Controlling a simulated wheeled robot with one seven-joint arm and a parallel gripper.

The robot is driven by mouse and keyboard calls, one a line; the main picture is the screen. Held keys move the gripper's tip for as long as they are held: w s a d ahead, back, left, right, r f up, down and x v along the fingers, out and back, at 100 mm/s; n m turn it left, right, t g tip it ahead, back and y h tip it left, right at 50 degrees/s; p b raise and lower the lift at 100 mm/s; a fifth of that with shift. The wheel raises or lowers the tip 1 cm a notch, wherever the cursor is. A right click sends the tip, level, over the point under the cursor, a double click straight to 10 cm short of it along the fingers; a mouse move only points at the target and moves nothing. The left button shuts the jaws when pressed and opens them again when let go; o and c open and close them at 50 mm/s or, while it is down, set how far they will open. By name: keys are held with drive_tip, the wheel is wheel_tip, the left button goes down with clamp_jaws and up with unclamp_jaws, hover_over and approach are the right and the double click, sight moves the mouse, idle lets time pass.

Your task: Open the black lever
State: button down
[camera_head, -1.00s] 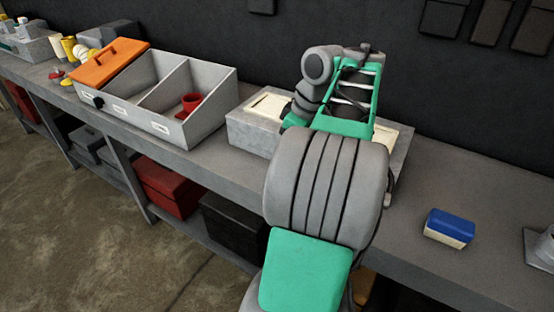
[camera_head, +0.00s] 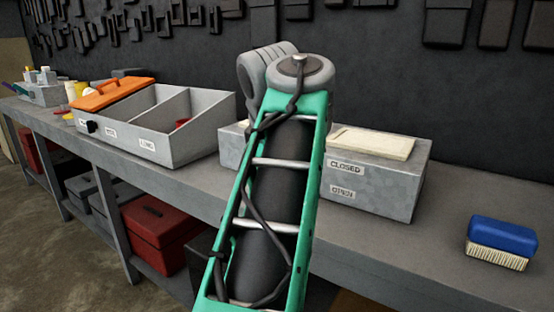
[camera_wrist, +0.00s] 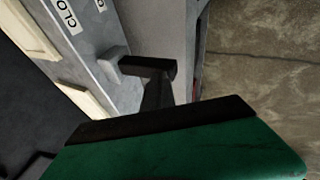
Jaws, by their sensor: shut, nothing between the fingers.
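The grey metal box (camera_head: 400,190) with CLOSED and OPEN labels stands on the bench behind my arm. Its lever is hidden by my arm in the head view. In the wrist view the box face (camera_wrist: 92,50) appears turned, with a black lever bar (camera_wrist: 150,64) on a light grey mount (camera_wrist: 108,66). My gripper (camera_wrist: 157,88) shows as a narrow dark finger shape above its green body. It is shut and empty, close to the lever bar and overlapping it in the picture. I cannot tell whether they touch.
A grey divided bin (camera_head: 170,145) with an orange lid (camera_head: 112,93) and small black knob (camera_head: 90,127) stands to the left. A blue brush (camera_head: 502,240) lies to the right on the bench (camera_head: 440,240). Red toolboxes (camera_head: 160,230) sit below.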

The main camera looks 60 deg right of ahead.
drive_tip(key=shift+a+f+h+b, duration=0.15)
drive_tip(key=shift+f+h+b, duration=0.35)
drive_tip(key=shift+b, duration=0.95)
drive_tip(key=shift+a+f+b, duration=0.15)
drive_tip(key=shift+f+b, duration=0.55)
drive_tip(key=shift+b, duration=1.1)
drive_tip(key=shift+f, duration=0.25)
drive_tip(key=w+r+p+v, duration=0.1)
drive_tip(key=p+v, duration=1.2)
drive_tip(key=v, duration=0.1)
drive_tip(key=shift+d+p, duration=0.25)
drive_tip(key=shift+p, duration=0.05)
drive_tip(key=shift+w, duration=0.1)
